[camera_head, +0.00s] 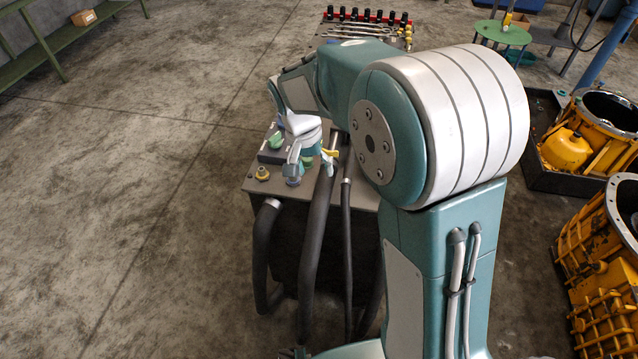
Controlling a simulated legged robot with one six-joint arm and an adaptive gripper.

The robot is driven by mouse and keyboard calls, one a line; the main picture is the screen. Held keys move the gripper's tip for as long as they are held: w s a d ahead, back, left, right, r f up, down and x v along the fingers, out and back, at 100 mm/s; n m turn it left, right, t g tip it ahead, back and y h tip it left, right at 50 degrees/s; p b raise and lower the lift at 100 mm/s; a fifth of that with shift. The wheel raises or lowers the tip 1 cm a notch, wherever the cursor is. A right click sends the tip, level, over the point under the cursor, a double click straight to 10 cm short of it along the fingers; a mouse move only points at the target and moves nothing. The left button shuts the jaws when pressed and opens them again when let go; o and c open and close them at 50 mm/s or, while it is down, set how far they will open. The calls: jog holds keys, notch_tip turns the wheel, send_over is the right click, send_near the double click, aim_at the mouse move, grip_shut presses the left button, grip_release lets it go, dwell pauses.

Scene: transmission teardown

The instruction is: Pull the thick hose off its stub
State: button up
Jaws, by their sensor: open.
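Black hoses hang down the front of a grey bench (370,197). A thick hose (263,245) at the left hangs from a light metal stub (272,204) at the bench edge. A second thick hose (315,235) beside it runs up past the edge onto the top, close to the right of my gripper. A thinner hose (346,240) hangs to their right. My gripper (306,166) is open above the front left of the bench top, behind the left hose's stub. Its fingers appear to hold nothing. My arm hides much of the bench top.
Small fittings crowd the bench: a yellow knob (262,173), a yellow lever (330,153) and a green part (275,141). A tool rack (368,17) is at the back. Yellow housings (590,135) stand at right. The floor (130,200) at left is clear.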

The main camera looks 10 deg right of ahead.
jog(key=r, duration=0.2)
jog(key=a+r, duration=0.1)
jog(key=r, duration=0.1)
jog(key=shift+w+r, duration=0.15)
jog(key=shift+w, duration=0.05)
jog(key=s+d+r+n+t+y, duration=0.1)
jog(key=s+d+r+n+t, duration=0.1)
jog(key=s, duration=0.9)
jog(key=s+d+r+n+t+y, duration=0.1)
jog(key=s+d+r+t, duration=0.3)
jog(key=s, duration=0.7)
jog(key=shift+d+r+n, duration=0.5)
jog(key=shift+r+n, duration=0.2)
jog(key=shift+r, duration=0.1)
jog(key=shift+w, duration=0.1)
dwell(0.5)
